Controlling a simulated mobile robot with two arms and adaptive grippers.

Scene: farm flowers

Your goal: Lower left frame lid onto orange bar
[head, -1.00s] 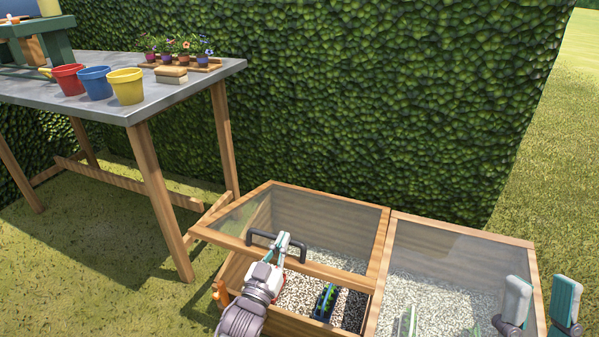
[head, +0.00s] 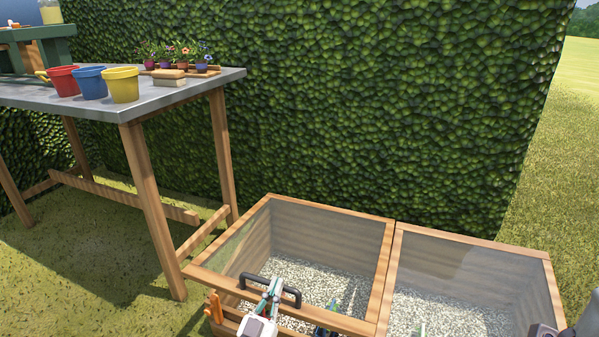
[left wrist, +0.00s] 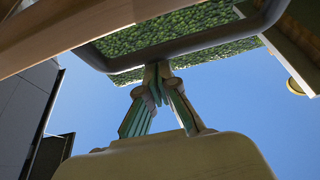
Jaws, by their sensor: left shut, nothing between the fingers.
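The left frame lid (head: 330,322), a wood-edged clear panel, is tilted up at its front over the cold frame. Its black handle (head: 250,276) is on the front rail. My left gripper (head: 274,283) is at the handle, fingers shut with nothing between them. In the left wrist view the shut fingertips (left wrist: 158,68) are close to the handle (left wrist: 190,45); I cannot tell whether they touch. The orange bar (head: 214,307) stands upright at the box's front left, below the lid's front rail. Only grey parts, perhaps of my right gripper, show at the bottom right edge.
The right frame lid (head: 480,240) lies beside the left one. A potting table (head: 180,98) with coloured buckets and flower pots (head: 180,58) stands at the left. A hedge (head: 380,90) closes off the back. Grass is open at the right.

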